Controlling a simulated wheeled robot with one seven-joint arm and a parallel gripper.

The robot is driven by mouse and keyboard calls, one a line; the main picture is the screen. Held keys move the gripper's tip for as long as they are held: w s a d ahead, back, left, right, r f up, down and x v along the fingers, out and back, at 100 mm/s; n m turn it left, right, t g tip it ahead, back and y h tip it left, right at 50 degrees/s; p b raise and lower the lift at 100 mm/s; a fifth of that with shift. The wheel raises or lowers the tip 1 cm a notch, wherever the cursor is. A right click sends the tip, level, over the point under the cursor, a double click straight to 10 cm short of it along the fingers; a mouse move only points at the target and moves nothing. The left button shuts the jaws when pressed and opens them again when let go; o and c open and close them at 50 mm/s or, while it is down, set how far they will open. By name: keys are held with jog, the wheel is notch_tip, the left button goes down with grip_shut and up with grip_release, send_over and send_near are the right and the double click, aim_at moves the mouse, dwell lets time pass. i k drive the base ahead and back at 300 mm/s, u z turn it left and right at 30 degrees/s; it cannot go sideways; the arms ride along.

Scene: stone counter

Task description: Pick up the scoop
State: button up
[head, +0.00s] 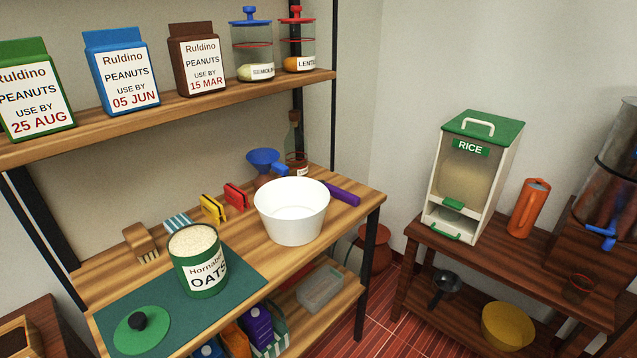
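No scoop shows clearly in the head view. A purple bar-like piece (343,193) lies on the wooden counter to the right of a white bowl (291,223). Its left end is hidden behind the bowl, so I cannot tell whether it is the scoop's handle. An open green tin of oats (200,278) stands left of the bowl, filled with pale oats. Its green lid (143,331) with a black knob lies on the dark green mat (245,283). My gripper is not in view.
A shelf (180,108) with cartons and jars hangs above. A rice dispenser (434,207) and an orange jug (528,208) stand on the right table.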

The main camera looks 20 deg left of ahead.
aim_at(349, 198)
jog(key=u, duration=0.5)
jog(key=i, duration=1.25)
jog(key=u, duration=0.55)
